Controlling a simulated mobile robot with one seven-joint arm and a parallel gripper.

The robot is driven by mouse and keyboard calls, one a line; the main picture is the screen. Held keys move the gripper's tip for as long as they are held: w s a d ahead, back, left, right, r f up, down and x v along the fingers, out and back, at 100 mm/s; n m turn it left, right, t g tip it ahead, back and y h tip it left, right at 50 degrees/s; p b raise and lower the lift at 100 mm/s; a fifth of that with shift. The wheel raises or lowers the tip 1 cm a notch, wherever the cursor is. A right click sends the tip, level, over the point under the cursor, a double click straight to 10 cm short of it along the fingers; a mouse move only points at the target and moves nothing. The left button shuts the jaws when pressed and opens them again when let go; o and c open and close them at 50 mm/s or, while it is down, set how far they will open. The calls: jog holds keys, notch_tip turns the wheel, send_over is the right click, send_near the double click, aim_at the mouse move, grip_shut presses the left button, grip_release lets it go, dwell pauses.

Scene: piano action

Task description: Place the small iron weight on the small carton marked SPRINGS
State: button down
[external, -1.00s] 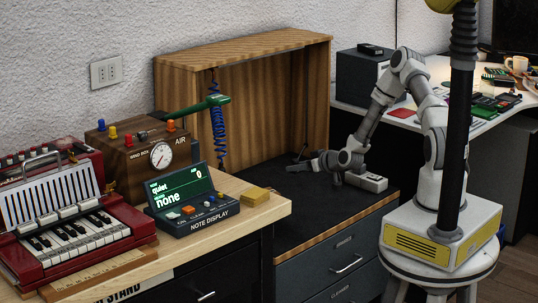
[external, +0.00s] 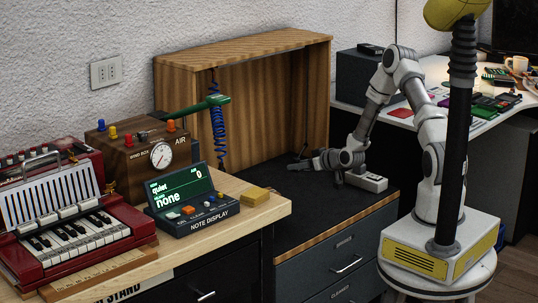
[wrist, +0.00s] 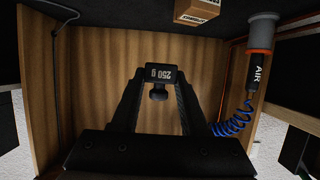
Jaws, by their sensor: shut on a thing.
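My gripper (wrist: 160,84) is shut on the small iron weight (wrist: 160,71), a dark block with a rounded knob, marked "250 g". The mark reads upside down in the wrist view. The weight sits between the two fingertips. A small brown carton (wrist: 196,10) shows at the top edge of the wrist view, partly cut off and apart from the weight; its print is too small to read. In the external view my gripper (external: 298,164) reaches left, low over the black top of the drawer cabinet. I cannot make out the carton there.
A wooden hutch (external: 283,100) encloses the black top (external: 300,205) at the back. A blue coiled hose (external: 218,135) hangs at its left; it also shows in the wrist view (wrist: 232,122). The note display (external: 190,205) and a yellow block (external: 256,196) stand at left.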

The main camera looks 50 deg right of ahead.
jog(key=shift+w+a+f+b, duration=0.5)
jog(key=shift+w+a+f, duration=0.3)
jog(key=shift+f, duration=0.5)
jog(key=shift+w+a+f+b, duration=0.55)
jog(key=shift+a+f, duration=0.35)
jog(key=shift+f, duration=0.4)
jog(key=shift+w+a+f+b, duration=0.5)
jog(key=shift+w+a+f, duration=0.3)
jog(key=shift+f, duration=0.5)
jog(key=shift+s, duration=0.1)
jog(key=shift+f, duration=0.2)
jog(key=shift+c, duration=2.1)
grip_release()
jog(key=shift+r, duration=0.1)
